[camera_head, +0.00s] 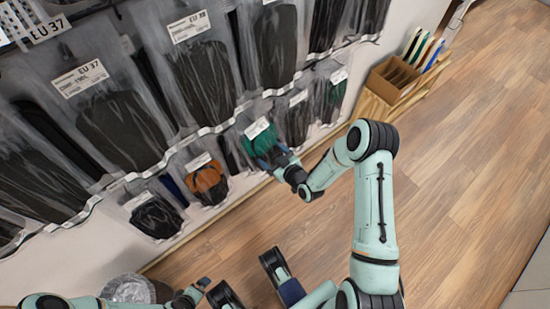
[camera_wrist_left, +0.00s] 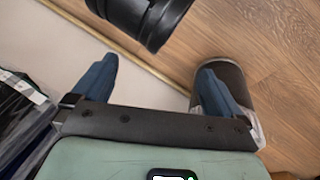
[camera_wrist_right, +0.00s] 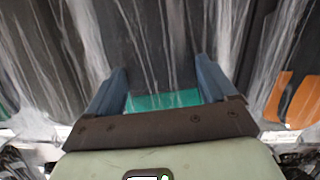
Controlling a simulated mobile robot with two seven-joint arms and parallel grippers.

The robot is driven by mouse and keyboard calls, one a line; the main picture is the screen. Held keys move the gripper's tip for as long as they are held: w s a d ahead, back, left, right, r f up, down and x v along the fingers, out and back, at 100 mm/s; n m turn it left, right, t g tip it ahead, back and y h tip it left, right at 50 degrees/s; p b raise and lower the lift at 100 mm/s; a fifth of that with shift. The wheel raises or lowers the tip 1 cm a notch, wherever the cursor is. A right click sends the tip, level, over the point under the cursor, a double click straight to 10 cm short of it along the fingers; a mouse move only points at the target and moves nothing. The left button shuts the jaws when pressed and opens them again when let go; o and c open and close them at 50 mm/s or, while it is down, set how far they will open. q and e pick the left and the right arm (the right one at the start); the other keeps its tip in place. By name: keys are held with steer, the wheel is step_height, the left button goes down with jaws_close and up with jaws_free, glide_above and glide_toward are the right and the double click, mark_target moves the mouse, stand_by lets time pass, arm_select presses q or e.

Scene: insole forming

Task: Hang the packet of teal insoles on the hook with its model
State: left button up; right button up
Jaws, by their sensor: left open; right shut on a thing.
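The packet of teal insoles (camera_head: 262,138), in clear film with a white label, is at the wall display in the lower row, between an orange packet and a dark one. My right gripper (camera_head: 283,160) is shut on its lower part. In the right wrist view teal (camera_wrist_right: 160,100) shows between the fingers, in front of dark packets. The packet's hook is hidden, so I cannot tell whether the packet hangs on it. My left gripper (camera_wrist_left: 155,88) is open and empty, low near the floor and the wall's foot; in the head view it is at the bottom left.
Large dark packets (camera_head: 205,80) hang above. The orange packet (camera_head: 207,183) hangs to the left of the teal one, and another green packet (camera_head: 336,95) further right. A round bin (camera_head: 130,290) is near my left gripper. The wooden floor is clear at right.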

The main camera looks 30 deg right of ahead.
arm_select(q)
steer(key=shift+w+a+f+b, duration=0.25)
steer(key=shift+w+f, duration=0.05)
steer(key=shift+w, duration=0.15)
steer(key=shift+w+a+f+b, duration=0.2)
steer(key=shift+w+f+b, duration=0.05)
steer(key=shift+w, duration=0.15)
arm_select(e)
steer(key=shift+w+f, duration=0.45)
steer(key=shift+w, duration=0.05)
arm_select(q)
steer(key=shift+f, duration=0.15)
arm_select(e)
steer(key=shift+f, duration=0.1)
steer(key=o, duration=0.9)
